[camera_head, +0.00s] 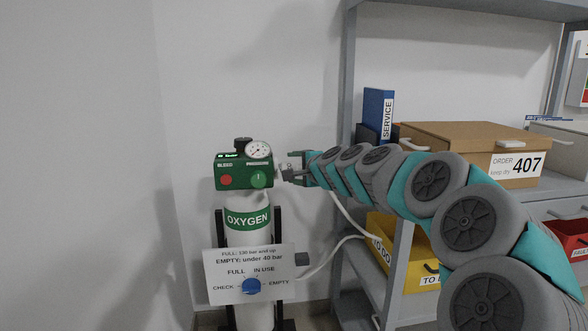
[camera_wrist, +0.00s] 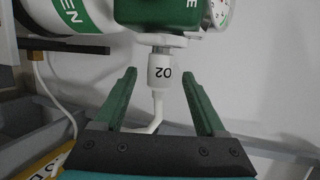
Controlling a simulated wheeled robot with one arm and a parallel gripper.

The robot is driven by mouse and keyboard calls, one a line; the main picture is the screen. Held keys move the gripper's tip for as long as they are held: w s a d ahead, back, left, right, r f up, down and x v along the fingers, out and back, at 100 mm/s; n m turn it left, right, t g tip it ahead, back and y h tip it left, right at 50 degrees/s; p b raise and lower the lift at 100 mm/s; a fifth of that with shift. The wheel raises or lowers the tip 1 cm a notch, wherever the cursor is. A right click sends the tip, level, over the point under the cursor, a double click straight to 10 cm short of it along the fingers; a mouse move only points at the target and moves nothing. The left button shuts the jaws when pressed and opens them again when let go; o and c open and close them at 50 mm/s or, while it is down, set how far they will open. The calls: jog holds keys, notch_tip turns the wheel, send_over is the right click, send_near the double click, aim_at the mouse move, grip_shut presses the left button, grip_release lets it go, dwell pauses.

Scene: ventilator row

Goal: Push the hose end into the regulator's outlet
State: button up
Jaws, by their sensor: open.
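The green regulator (camera_head: 244,172), with a round gauge (camera_head: 258,149), sits on top of the white oxygen cylinder (camera_head: 248,205). Its outlet (camera_wrist: 161,41) is a pale fitting that faces my gripper. The white hose end (camera_wrist: 160,72), marked O2, stands in line with the outlet and meets it with no visible gap; how deep it sits I cannot tell. The white hose (camera_wrist: 157,112) bends away behind it. My gripper (camera_head: 291,167) is open at the regulator's right side. In the wrist view its green fingers (camera_wrist: 159,78) stand apart on both sides of the hose end, without visible contact.
A sign (camera_head: 251,273) with a blue knob (camera_head: 251,286) hangs on the cylinder's front. A grey shelf (camera_head: 398,270) stands to the right, with a cardboard box (camera_head: 450,137), a blue binder (camera_head: 378,108) and a yellow bin (camera_head: 420,268). The wall left of the cylinder is clear.

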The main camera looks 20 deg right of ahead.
jog(key=v, duration=0.8)
jog(key=s+a+f+n+g+y, duration=0.1)
jog(key=s+a+f+n+g, duration=0.3)
jog(key=a, duration=0.4)
jog(key=s+a+f+n+g+y+p, duration=0.1)
jog(key=s+a+f+n+y, duration=0.1)
jog(key=s+a+f+n, duration=0.4)
jog(key=s+a+f+n+g+y, duration=0.1)
jog(key=s+a+f+g, duration=0.25)
jog(key=a, duration=0.55)
jog(key=s+d+f+n+g+h, duration=0.1)
jog(key=s+f, duration=0.3)
jog(key=s, duration=0.5)
jog(key=s+d+f+n+g+h, duration=0.1)
jog(key=s+f+n+g, duration=0.3)
jog(key=s, duration=0.6)
jog(key=s+d+f+n+g+h+p, duration=0.1)
jog(key=s+f+n+g+h, duration=0.1)
jog(key=s, duration=0.8)
jog(key=shift+d+f+n+g+h, duration=0.2)
jog(key=shift+f+n+g+h, duration=0.1)
jog(key=shift+f+g, duration=0.5)
jog(key=shift+o, duration=0.2)
jog(key=shift+w+f, duration=0.1)
jog(key=shift+f, duration=0.05)
